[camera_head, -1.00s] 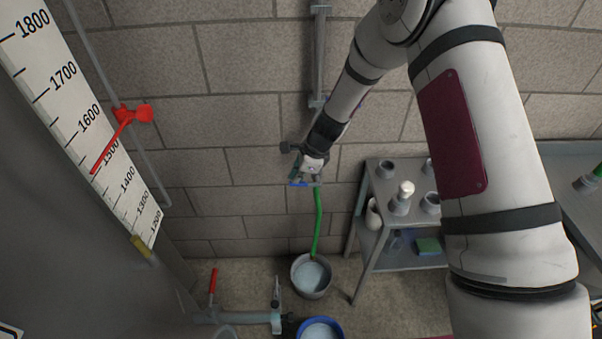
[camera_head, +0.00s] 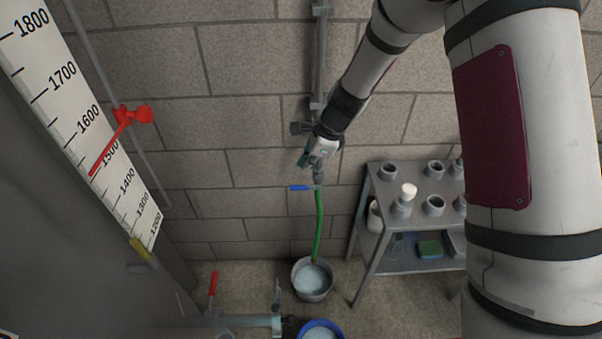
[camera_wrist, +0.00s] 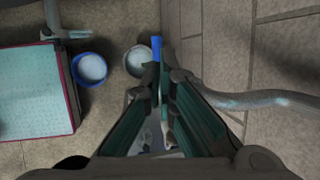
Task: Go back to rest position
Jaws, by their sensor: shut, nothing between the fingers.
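My gripper (camera_head: 304,160) is shut and empty, in front of the block wall, a little above the blue tap handle (camera_head: 299,188). A small gap shows between them in the head view. In the wrist view the dark green fingers (camera_wrist: 165,78) point toward the floor, and the blue handle (camera_wrist: 156,46) shows just past their tips. My arm comes down from the upper right of the head view. The tap body is partly hidden behind my gripper.
A green hose (camera_head: 319,226) hangs from the tap into a grey bucket (camera_head: 327,294). A blue bucket (camera_head: 340,331) stands nearer. A metal shelf table (camera_head: 372,262) with pipe fittings is to the right.

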